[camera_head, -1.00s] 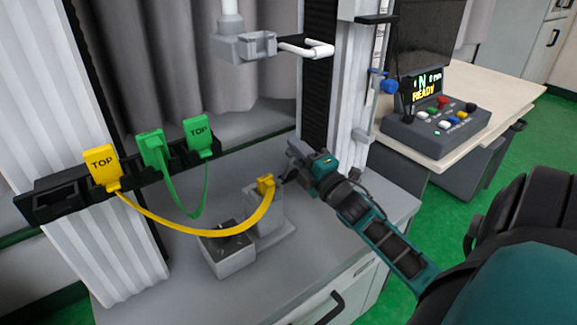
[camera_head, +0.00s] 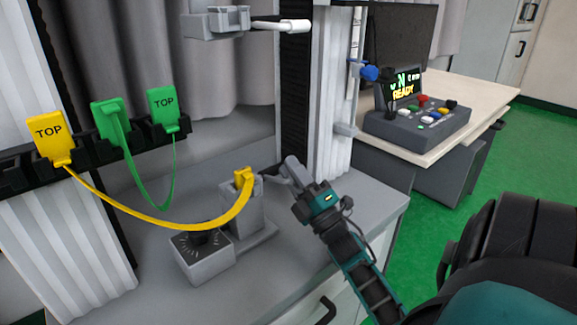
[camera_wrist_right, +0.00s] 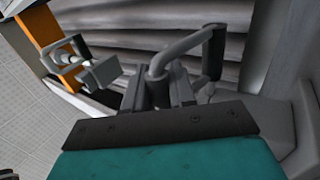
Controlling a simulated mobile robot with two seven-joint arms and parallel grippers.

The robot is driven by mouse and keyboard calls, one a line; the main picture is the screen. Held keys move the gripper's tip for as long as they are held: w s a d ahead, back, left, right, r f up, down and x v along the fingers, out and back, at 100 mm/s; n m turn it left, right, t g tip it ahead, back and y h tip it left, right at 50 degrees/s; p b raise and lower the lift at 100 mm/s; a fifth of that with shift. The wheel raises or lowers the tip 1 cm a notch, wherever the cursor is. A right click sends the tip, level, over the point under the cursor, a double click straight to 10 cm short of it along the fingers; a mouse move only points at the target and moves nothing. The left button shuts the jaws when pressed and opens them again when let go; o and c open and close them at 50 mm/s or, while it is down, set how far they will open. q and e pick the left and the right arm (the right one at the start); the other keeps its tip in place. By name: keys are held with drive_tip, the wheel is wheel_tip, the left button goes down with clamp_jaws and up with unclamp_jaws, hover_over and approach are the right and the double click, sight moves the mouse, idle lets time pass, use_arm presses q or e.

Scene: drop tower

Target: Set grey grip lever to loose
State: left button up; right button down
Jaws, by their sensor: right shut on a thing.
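The grey block (camera_head: 242,208) stands on the bench with a yellow plug (camera_head: 243,177) in its top. The grey grip lever (camera_head: 275,171) reaches out from the block's right side, small and partly hidden by my gripper. My right gripper (camera_head: 295,172) is shut on the lever, beside the block. In the right wrist view, the lever's bent grey bar (camera_wrist_right: 184,43) rises from between the close-set fingers (camera_wrist_right: 160,88) of the right gripper. My left gripper is in neither view.
A low grey box with a dark top (camera_head: 203,250) stands in front of the block. A yellow strap (camera_head: 150,219) hangs to a rack holding yellow and green plugs (camera_head: 163,105). A white-handled carriage (camera_head: 220,22) hangs above. A button console (camera_head: 418,122) sits at the right.

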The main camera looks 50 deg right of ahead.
drive_tip(key=shift+s+f, duration=0.4)
drive_tip(key=shift+f, duration=0.1)
drive_tip(key=shift+s+f, duration=0.1)
drive_tip(key=shift+f, duration=0.2)
drive_tip(key=shift+f+b, duration=0.1)
drive_tip(key=shift+b, duration=0.2)
idle(1.1)
